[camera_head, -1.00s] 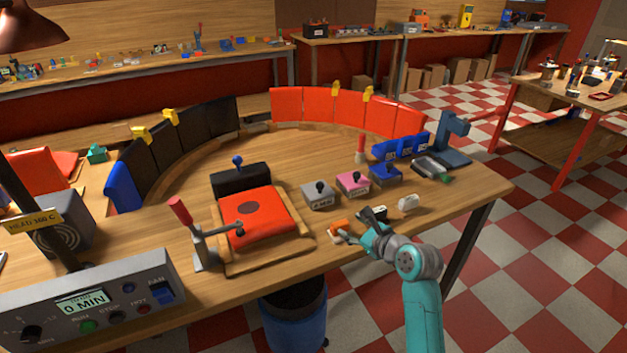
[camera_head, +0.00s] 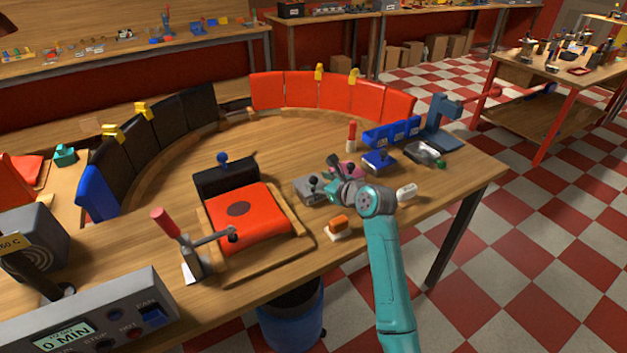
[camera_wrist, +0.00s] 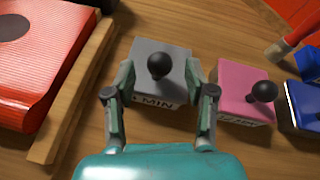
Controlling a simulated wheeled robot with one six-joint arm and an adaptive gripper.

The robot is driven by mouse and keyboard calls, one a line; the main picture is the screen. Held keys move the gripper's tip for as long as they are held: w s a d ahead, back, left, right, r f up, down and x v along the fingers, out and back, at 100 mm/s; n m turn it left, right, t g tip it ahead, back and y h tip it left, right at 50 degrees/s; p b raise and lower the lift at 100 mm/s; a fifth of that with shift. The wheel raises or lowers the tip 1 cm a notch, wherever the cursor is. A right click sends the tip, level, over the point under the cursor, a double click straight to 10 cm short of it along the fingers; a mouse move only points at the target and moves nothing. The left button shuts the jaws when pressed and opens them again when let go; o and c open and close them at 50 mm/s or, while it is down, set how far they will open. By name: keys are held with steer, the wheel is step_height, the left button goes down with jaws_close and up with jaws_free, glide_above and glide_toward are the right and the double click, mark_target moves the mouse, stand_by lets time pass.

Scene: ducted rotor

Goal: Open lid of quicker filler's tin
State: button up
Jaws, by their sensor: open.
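A grey tin (camera_wrist: 158,62) with a black ball knob on its lid sits on the bench; its front label ends in "MIN", the start hidden by a finger. It also shows in the head view (camera_head: 306,190). A pink tin (camera_wrist: 245,92) with a similar black knob stands to its right, its label too oblique to read. Both lids look closed. My gripper (camera_wrist: 160,73) is open and empty, its fingers on either side of the grey tin's knob in the wrist view. In the head view, my gripper (camera_head: 335,176) partly hides the pink tin.
A blue tin (camera_head: 379,161) and blue bins (camera_head: 392,133) stand right of the pink tin. An orange block (camera_head: 340,226) and white piece (camera_head: 406,192) lie near the front edge. A red pad on a wooden board (camera_head: 250,213), with a lever clamp (camera_head: 188,250), is at left.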

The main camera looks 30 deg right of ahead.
mark_target(316, 181)
steer(key=shift+x, duration=1.6)
jaws_close()
